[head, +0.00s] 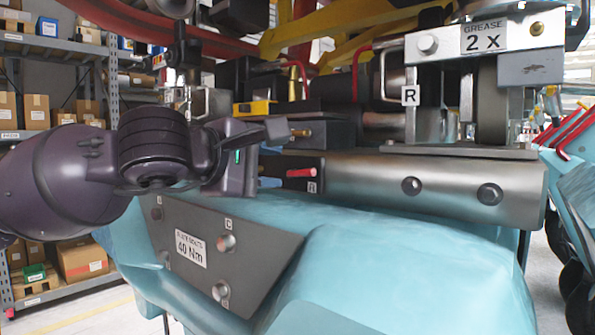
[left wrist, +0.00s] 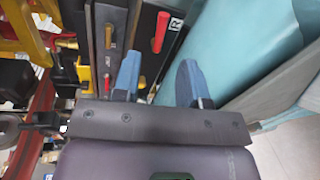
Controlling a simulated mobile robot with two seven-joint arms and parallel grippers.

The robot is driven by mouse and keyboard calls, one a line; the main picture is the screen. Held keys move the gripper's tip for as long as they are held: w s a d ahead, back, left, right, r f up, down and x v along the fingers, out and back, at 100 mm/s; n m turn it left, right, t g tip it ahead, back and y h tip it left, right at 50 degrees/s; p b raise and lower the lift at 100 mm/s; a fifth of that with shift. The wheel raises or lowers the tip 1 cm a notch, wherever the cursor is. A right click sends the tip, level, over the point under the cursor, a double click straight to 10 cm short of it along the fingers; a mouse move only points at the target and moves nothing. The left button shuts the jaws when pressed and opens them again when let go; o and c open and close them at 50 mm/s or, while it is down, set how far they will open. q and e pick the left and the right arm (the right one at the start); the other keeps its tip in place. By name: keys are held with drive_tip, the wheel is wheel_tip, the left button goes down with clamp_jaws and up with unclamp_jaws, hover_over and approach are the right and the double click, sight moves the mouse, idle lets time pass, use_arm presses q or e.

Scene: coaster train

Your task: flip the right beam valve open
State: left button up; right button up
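The right beam valve has a short red lever (head: 300,172) on the dark end of the metal beam (head: 370,180). A small R label (head: 312,187) sits beside it. The lever also shows in the left wrist view (left wrist: 160,32), ahead of the fingers. My left gripper (head: 271,165) is just left of the lever in the head view. Its two blue fingers (left wrist: 158,77) are apart with nothing between them. The red lever looks clear of both fingers. My right gripper is in neither view.
A brass fitting (head: 300,132) and a yellow part (head: 255,108) are close above the gripper. A teal body with a grey plate (head: 215,255) lies below the beam. Shelves with boxes (head: 36,108) stand at the far left.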

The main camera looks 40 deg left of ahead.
sight(302, 172)
use_arm(q)
drive_tip(key=x, duration=0.2)
drive_tip(key=shift+w+d+f+b, duration=0.1)
drive_tip(key=shift+w+b, duration=0.15)
drive_tip(key=shift+b, duration=0.05)
drive_tip(key=shift+w+f, duration=0.1)
drive_tip(key=shift+w, duration=0.35)
drive_tip(key=shift+w+f+b, duration=0.1)
drive_tip(key=shift+w+b, duration=0.35)
drive_tip(key=shift+w, duration=0.25)
drive_tip(key=shift+x, duration=1.25)
drive_tip(key=shift+f, duration=0.1)
drive_tip(key=shift+c, duration=0.4)
